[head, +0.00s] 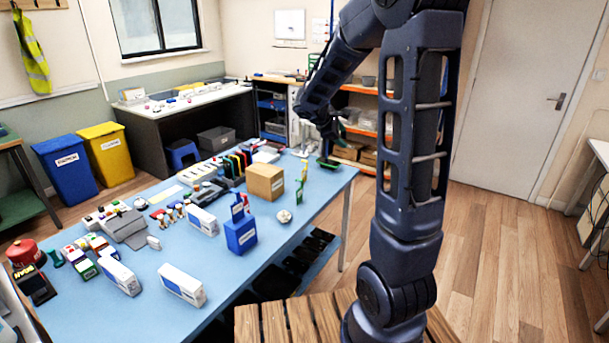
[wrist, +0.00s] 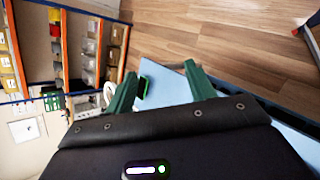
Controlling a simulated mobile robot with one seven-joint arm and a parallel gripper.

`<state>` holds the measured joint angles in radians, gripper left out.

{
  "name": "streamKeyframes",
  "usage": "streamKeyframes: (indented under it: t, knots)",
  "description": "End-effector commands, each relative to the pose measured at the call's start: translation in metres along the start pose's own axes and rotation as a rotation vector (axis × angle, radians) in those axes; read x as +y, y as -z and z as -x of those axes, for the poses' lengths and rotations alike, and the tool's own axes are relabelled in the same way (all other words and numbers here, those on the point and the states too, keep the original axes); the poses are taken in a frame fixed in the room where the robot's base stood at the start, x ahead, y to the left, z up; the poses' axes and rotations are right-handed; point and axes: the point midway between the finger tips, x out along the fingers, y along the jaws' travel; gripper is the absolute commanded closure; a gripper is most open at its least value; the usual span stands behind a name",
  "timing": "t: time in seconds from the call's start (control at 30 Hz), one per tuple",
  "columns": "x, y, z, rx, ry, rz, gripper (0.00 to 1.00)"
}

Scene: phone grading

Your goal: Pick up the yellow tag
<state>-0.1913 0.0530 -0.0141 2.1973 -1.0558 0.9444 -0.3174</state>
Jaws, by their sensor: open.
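I cannot pick out the yellow tag for sure in either view. A thin yellow and green upright piece (head: 301,181) stands near the right edge of the blue table (head: 108,316); it is too small to tell whether it is or bears the tag. My gripper (head: 338,130) is above the far right end of the table, beyond that piece. In the wrist view the two green fingers of my gripper (wrist: 160,80) are spread apart, with nothing held between them. The table corner and part of a green object (wrist: 147,87) show behind the fingers.
A green tray (head: 327,162) lies at the table's far right corner. A cardboard box (head: 265,182), a blue box (head: 240,235) and white boxes (head: 182,285) stand on the table. Shelves with orange edges (head: 360,131) stand behind. The floor to the right is clear.

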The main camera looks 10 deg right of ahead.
Motion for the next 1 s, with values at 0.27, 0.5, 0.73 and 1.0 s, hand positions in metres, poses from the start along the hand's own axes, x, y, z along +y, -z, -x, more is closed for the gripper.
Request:
streamKeyframes:
  t: [0.27,0.5,0.73,1.0]
  knots:
    - [0.035,0.080,-0.040,-0.064,-0.137,0.323,0.45]
    - [0.053,0.158,-0.073,-0.111,-0.263,0.599,0.45]
    - [0.056,0.238,-0.102,-0.148,-0.386,0.858,0.45]
    - [0.050,0.299,-0.122,-0.172,-0.482,1.043,0.45]
